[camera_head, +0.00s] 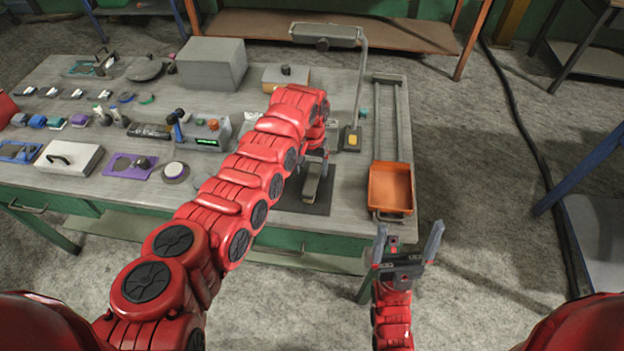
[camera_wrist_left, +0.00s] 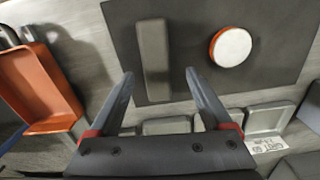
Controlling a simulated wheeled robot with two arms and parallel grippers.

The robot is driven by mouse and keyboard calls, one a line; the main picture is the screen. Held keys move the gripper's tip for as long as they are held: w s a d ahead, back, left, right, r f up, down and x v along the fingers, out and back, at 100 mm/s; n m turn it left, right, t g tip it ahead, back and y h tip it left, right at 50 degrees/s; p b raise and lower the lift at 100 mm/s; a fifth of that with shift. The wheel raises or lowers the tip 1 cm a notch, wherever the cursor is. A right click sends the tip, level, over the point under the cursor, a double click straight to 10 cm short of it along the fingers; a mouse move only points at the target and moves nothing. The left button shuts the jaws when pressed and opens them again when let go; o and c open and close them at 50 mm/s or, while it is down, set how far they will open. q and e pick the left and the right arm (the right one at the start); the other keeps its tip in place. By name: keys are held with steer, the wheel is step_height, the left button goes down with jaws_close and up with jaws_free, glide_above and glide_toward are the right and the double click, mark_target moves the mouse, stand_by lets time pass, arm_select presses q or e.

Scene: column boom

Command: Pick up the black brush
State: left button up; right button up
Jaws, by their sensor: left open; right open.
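A long dark grey block-shaped item (camera_wrist_left: 153,60), which may be the brush, lies on a dark mat (camera_wrist_left: 275,75) in the left wrist view. Its bristles cannot be made out. In the head view an elongated item (camera_head: 312,186) shows on the mat (camera_head: 318,208) below my left gripper (camera_head: 316,162). My left gripper (camera_wrist_left: 159,73) is open and empty above the mat, and the item appears between its fingertips in the wrist view. My right gripper (camera_head: 409,236) is open and empty, off the table's front edge.
A white disc with an orange rim (camera_wrist_left: 231,46) lies on the mat beside the item. An orange tray (camera_head: 390,188) sits at the table's right end. A lamp (camera_head: 326,36) stands behind my left gripper. Many tools crowd the table's left side.

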mark_target(312, 179)
arm_select(q)
steer(key=f, duration=0.3)
steer(key=shift+s+d+f, duration=0.15)
steer(key=shift+s+d, duration=0.1)
steer(key=shift+s, duration=0.1)
steer(key=shift+w+f, duration=0.15)
steer(key=shift+f, duration=0.25)
jaws_close()
